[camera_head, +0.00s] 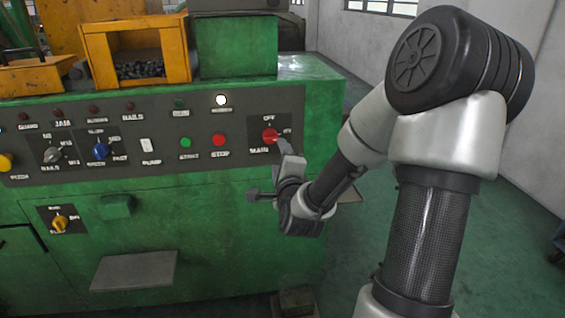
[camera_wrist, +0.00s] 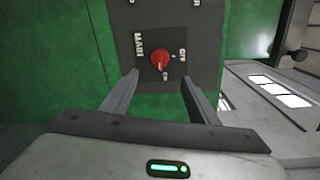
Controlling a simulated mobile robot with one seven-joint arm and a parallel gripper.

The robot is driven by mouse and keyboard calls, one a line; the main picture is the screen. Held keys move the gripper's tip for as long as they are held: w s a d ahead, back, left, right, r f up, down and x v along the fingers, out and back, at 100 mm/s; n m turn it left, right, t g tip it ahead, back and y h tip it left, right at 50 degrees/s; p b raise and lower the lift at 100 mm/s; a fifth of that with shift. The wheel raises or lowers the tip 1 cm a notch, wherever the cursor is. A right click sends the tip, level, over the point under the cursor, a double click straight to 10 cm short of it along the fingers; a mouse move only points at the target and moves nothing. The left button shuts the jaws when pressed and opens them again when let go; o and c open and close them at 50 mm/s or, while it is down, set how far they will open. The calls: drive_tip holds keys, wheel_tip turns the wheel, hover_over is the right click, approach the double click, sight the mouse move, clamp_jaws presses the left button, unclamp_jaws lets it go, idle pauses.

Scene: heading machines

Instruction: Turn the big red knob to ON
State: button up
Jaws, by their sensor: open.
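The big red knob (camera_head: 269,136) is on the dark control panel at the right end of the green machine. It has OFF above it, ON to its right and MAIN below it. In the wrist view the knob (camera_wrist: 159,58) shows turned sideways, with MAIN at left and OFF at right. Which way the knob points is too small to tell. My gripper (camera_wrist: 159,77) is open, its two fingers on either side of the line to the knob, apart from it and short of the panel. In the head view my gripper (camera_head: 284,146) is just right of and below the knob, partly overlapping the ON label.
A red STOP button (camera_head: 219,140) and green START button (camera_head: 185,142) sit left of the knob. A lit white lamp (camera_head: 221,100) is above them. A blue knob (camera_head: 101,150) and a grey knob (camera_head: 52,154) are further left. Green floor (camera_head: 375,250) lies right of the machine.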

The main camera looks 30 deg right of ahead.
drive_tip(key=shift+v, duration=2.1)
